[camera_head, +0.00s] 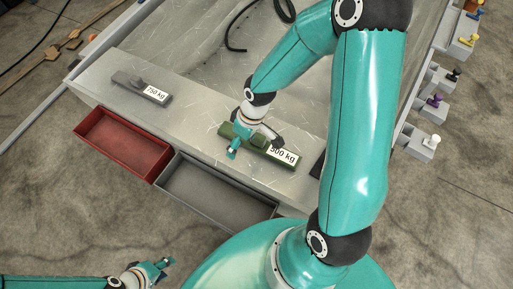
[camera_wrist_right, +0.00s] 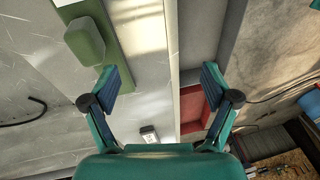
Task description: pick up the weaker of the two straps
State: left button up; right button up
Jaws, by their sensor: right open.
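A green strap (camera_head: 229,132) labelled 500 kg lies on the grey bench top (camera_head: 200,118), near its front edge. A dark grey strap (camera_head: 128,80) labelled 750 kg lies further left on the same top. My right gripper (camera_head: 254,146) is over the green strap and hides part of it. In the right wrist view, my right gripper (camera_wrist_right: 160,80) has its fingers wide apart with nothing between them; the green strap (camera_wrist_right: 87,40) is up and left of them. My left gripper (camera_head: 154,270) is at the bottom left, away from both straps; its finger opening is unclear.
A red tray (camera_head: 92,117) and a grey tray (camera_head: 165,172) sit in front of the bench, both looking empty. A black cable (camera_head: 231,38) lies on the top behind. Small blocks with coloured knobs (camera_head: 434,140) line the right side.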

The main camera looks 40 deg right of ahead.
notch_tip(320, 180, up, 6)
jog(key=n+h, duration=0.1)
jog(key=h, duration=0.1)
send_over(260, 137)
jog(key=s, duration=0.1)
jog(key=b, duration=0.1)
jog(key=f+b, duration=0.1)
jog(key=f, duration=0.7)
jog(key=w+f+b, duration=0.1)
jog(key=f, duration=0.3)
jog(key=shift+b, duration=0.35)
jog(key=f, duration=0.2)
jog(key=w+f+b, duration=0.1)
jog(key=f, duration=0.1)
jog(key=shift+f, duration=0.15)
jog(key=c, duration=1.4)
jog(key=shift+c, duration=0.2)
